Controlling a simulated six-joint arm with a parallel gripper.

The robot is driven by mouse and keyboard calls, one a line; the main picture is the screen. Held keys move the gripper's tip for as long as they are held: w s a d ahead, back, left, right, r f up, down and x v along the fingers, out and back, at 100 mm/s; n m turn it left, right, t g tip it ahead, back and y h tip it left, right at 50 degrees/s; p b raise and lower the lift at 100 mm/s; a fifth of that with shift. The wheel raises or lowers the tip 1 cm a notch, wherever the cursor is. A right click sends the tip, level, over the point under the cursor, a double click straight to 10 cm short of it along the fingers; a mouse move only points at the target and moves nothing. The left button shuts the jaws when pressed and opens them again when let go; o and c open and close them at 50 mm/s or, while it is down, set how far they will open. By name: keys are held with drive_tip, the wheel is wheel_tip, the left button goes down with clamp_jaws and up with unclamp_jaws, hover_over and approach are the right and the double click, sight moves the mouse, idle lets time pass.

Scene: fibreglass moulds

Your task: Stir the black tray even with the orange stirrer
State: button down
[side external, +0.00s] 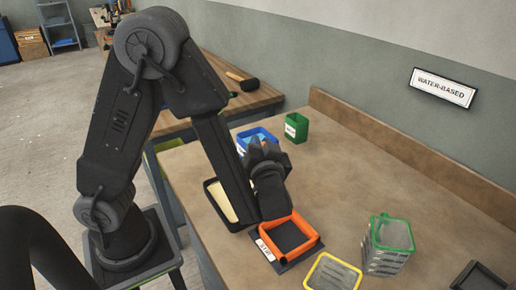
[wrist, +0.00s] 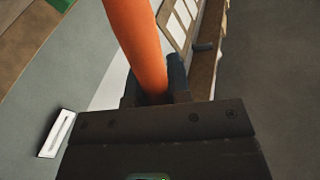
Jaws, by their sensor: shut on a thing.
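My gripper (side external: 265,150) is shut on the orange stirrer (wrist: 140,45); in the wrist view its thick orange shaft runs up from between my fingers (wrist: 155,88). The stirrer's far end is out of that view, and I cannot make out the stirrer in the side view. The black tray (side external: 237,226), with a dark rim and a pale cream filling, lies on the bench at the left of my gripper. My arm hides part of it. I cannot tell whether the stirrer touches the filling.
An orange square frame (side external: 314,236) on a dark labelled base sits just in front of my gripper. A blue container (side external: 250,133) and green box (side external: 296,127) stand behind. A green-rimmed container (side external: 388,240) and yellow-rimmed one (side external: 330,275) stand front right. The bench's back right is clear.

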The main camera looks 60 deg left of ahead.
drive_tip(key=shift+w+d+r, duration=0.1)
drive_tip(key=shift+w+r, duration=0.1)
drive_tip(key=shift+r, duration=0.35)
drive_tip(key=shift+w+d+r, duration=0.1)
drive_tip(key=shift+w+r, duration=0.15)
drive_tip(key=shift+r, duration=0.35)
drive_tip(key=shift+w+d+r, duration=0.1)
drive_tip(key=shift+w+r, duration=0.1)
drive_tip(key=shift+r, duration=0.35)
